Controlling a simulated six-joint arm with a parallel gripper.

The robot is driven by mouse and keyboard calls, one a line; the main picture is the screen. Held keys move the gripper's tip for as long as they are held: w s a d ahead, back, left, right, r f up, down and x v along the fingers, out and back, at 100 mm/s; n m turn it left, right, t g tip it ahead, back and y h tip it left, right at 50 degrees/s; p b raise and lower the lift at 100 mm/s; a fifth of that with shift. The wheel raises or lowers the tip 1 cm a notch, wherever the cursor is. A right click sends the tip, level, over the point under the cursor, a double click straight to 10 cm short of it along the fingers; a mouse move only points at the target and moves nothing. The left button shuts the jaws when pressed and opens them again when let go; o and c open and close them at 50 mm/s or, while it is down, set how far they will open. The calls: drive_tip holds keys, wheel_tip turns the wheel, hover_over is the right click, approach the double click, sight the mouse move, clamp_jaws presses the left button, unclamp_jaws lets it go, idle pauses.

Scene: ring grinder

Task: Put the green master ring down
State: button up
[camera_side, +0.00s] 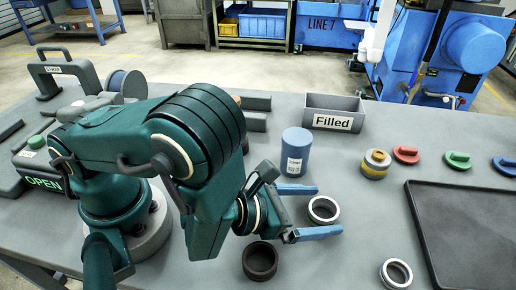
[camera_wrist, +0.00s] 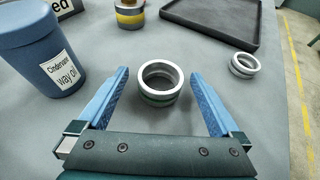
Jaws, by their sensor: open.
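The green master ring is a silver ring with a green band (camera_wrist: 158,99) low on its outside. It lies flat on the grey table; in the side view the ring (camera_side: 313,217) shows mostly as silver. My gripper (camera_wrist: 160,73) is open, with its blue fingers on either side of the ring and a gap to it on both sides. In the side view my gripper (camera_side: 329,209) is low, close to the table. Nothing is held.
A blue canister (camera_side: 295,155) stands close behind the fingers. A dark ring (camera_side: 260,261) lies near the front, and a silver ring (camera_side: 396,273) lies near the black tray (camera_side: 470,185). A "Filled" bin (camera_side: 332,122), a yellow-banded stack (camera_side: 377,164) and coloured handled discs (camera_side: 458,160) stand farther back.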

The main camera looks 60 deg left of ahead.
drive_tip(key=w+a+r+n+y, duration=0.1)
drive_tip(key=w+a+r, duration=0.1)
drive_tip(key=r, duration=0.4)
drive_tip(key=w+a+r+n+y, duration=0.1)
drive_tip(key=a+r+y, duration=0.1)
drive_tip(key=r, duration=0.4)
drive_tip(key=a+r+n+y, duration=0.3)
drive_tip(key=a+r, duration=0.2)
drive_tip(key=a, duration=0.3)
drive_tip(key=a+r+n+g+y, duration=0.1)
drive_tip(key=a+r+n+y, duration=0.3)
drive_tip(key=a+r, duration=0.2)
drive_tip(key=shift+s+a+r+y, duration=0.15)
drive_tip(key=shift+s+a+y, duration=0.2)
drive_tip(key=shift+a, duration=0.5)
